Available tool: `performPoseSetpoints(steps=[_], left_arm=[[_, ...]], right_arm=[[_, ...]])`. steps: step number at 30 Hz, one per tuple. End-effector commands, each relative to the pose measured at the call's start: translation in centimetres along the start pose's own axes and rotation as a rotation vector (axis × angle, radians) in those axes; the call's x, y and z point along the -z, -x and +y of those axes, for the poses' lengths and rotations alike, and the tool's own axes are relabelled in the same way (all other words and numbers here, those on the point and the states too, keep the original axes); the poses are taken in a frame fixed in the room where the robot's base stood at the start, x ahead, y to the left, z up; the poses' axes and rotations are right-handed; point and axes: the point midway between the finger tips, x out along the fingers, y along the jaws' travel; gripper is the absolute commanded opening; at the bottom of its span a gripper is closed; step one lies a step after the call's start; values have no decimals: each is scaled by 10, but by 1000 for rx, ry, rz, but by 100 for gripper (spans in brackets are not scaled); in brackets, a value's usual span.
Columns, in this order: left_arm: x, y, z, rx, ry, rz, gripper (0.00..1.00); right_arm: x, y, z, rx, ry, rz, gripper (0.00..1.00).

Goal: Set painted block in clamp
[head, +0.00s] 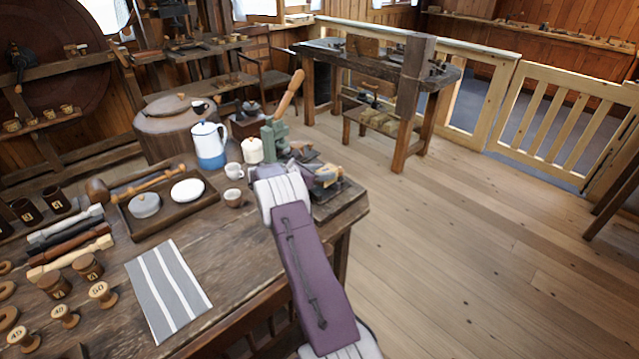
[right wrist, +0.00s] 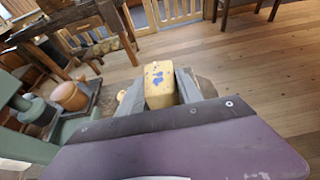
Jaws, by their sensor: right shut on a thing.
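In the right wrist view, a yellow block with blue paint marks (right wrist: 158,85) sits between the two grey fingers of my right gripper (right wrist: 173,90), which is shut on it. In the head view, my purple right arm reaches to the far right corner of the workbench, and its gripper (head: 322,176) is there, partly hidden by the wrist. A green lever device with a wooden handle (head: 273,137), perhaps the clamp, stands just left of and behind the gripper. Its green body (right wrist: 25,140) also shows at the left of the right wrist view. Whether the block touches it is unclear. My left gripper is out of view.
A blue-and-white pot (head: 209,145), a white mug (head: 234,171) and a small wooden cup (head: 233,198) stand left of my wrist. A tray (head: 165,228) holds two round pieces. A striped cloth (head: 168,290) and several numbered spools lie nearer. Open floor is at the right.

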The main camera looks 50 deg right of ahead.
Motion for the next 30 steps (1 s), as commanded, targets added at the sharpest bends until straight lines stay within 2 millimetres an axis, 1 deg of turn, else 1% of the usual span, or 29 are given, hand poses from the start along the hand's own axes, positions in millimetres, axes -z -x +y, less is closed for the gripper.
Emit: performPoseSetpoints(steps=[1, 3, 8, 10, 16, 23, 27, 28, 29, 30], left_arm=[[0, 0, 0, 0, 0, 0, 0], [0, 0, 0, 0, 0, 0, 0], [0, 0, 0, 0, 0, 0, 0], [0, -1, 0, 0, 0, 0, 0], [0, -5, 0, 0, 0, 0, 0], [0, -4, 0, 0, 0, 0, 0], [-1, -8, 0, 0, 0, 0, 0], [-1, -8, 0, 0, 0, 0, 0], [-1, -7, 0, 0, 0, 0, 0], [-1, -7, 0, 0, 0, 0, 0]], right_arm=[[3, 0, 5, -1, 0, -2, 0], [6, 0, 10, 0, -1, -1, 0], [8, 0, 12, 0, 0, 0, 0], [12, -2, 12, 0, 2, 0, 0], [43, -14, 11, 1, 3, 0, 0], [45, -15, 11, 0, 0, -1, 0], [49, -17, 11, 0, 0, -1, 0], [49, -17, 11, 0, 0, 0, 44], [48, -16, 11, 0, 0, 0, 53], [48, -16, 11, 0, 0, 0, 63]])
